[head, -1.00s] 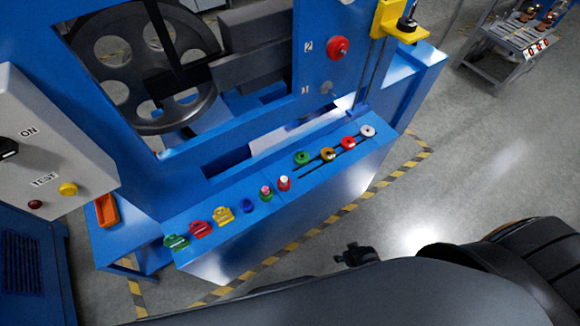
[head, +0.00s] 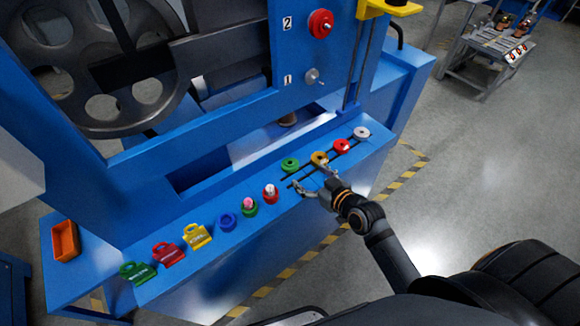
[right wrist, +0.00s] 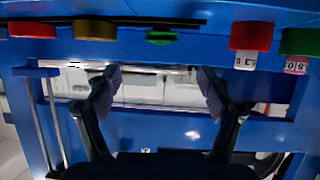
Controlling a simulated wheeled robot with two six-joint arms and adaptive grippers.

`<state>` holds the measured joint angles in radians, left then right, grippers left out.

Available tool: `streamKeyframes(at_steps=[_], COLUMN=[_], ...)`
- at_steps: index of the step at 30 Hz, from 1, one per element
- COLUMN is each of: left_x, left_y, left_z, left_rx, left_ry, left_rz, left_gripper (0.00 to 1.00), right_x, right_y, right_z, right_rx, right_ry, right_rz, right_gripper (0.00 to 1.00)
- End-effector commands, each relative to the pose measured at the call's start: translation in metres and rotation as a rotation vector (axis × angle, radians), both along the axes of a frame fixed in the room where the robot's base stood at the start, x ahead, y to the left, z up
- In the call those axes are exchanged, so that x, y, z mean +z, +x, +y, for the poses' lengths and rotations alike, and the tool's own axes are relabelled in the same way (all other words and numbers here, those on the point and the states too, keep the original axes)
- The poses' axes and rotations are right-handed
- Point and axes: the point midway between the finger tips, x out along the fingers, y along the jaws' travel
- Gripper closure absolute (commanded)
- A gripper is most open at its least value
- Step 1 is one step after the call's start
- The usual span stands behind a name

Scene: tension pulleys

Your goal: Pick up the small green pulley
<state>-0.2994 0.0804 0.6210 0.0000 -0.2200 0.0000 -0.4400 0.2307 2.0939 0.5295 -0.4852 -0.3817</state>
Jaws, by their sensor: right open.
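The small green pulley (head: 290,164) sits on the blue ledge at the left end of a row of pulleys along a dark slot. In the right wrist view the green pulley (right wrist: 161,37) shows near the top, centred between the fingers and beyond their tips. My right gripper (head: 311,176) is open and empty, just in front of the green and gold pulleys. Its spread fingers also show in the right wrist view (right wrist: 157,77). My left gripper is out of view.
Gold (head: 320,158), red (head: 341,146) and grey (head: 361,133) pulleys stand to the right in the row. To the left are a red-based piece (head: 270,194), a green-based piece (head: 250,208), a blue ring (head: 227,222) and coloured padlock-like tags (head: 197,236). The machine wall rises behind.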

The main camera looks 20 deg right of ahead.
Motion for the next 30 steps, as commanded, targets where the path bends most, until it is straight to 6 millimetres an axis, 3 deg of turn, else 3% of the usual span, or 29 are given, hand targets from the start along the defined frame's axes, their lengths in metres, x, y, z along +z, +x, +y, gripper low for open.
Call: streamKeyframes(at_steps=[9,16,24,30], left_x=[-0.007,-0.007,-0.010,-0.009], left_y=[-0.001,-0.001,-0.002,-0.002], left_z=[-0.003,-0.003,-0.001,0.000], left_rx=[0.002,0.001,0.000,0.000], left_ry=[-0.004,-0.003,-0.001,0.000], left_rz=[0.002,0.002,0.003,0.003], left_gripper=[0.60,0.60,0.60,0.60], right_x=[-0.019,-0.024,-0.042,-0.044], right_y=[0.042,0.050,0.087,0.090], right_z=[0.012,0.015,0.027,0.028], right_rx=[-0.002,-0.001,-0.001,-0.001], right_ry=[0.003,0.002,0.002,-0.001], right_rz=[0.002,0.004,0.005,0.005], right_gripper=[0.19,0.19,0.19,0.19])
